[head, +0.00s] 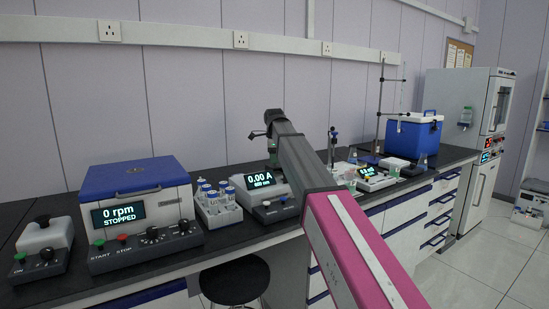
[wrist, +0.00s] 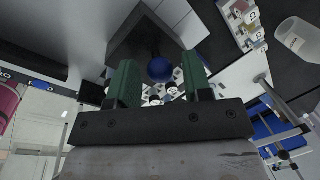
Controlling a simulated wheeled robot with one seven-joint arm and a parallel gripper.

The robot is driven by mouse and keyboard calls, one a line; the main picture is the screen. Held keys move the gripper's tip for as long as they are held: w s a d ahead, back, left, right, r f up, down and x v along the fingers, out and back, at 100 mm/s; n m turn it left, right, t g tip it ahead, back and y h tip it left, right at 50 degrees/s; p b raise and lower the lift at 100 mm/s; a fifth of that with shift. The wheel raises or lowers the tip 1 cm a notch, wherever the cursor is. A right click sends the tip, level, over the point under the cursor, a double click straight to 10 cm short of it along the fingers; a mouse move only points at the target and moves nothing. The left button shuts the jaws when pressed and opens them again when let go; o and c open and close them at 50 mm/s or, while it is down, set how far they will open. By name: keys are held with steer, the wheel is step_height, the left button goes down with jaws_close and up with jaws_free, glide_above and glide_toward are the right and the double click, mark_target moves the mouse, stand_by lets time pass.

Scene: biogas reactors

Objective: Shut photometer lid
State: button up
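The photometer (head: 262,185) stands on the black bench, a pale box with a lit display reading 0.00 A. Its lid cannot be made out clearly in the head view, where my arm covers the right part of the device. My gripper (head: 272,154) is above and behind the photometer's display. In the wrist view, the two green fingers of my gripper (wrist: 160,78) stand apart. A round blue knob (wrist: 160,69) shows in the gap between them, in front of a dark panel (wrist: 143,38). I cannot tell whether the fingers touch the knob.
A centrifuge (head: 140,208) and a rack of blue-capped tubes (head: 217,205) stand left of the photometer. To its right are a small device with a lit display (head: 368,176), a stand with a rod (head: 379,110) and a blue cool box (head: 414,135). A stool (head: 235,283) stands before the bench.

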jaws_close()
steer(key=s+d, duration=0.1)
steer(key=s, duration=0.1)
steer(key=s+d, duration=0.3)
steer(key=s, duration=0.1)
steer(key=shift+s+d, duration=0.2)
steer(key=shift+s, duration=0.1)
steer(key=shift+o, duration=1.2)
jaws_free()
steer(key=shift+s+d, duration=0.1)
step_height(320, 180, up, 11)
steer(key=s, duration=0.2)
steer(key=shift+f, duration=0.15)
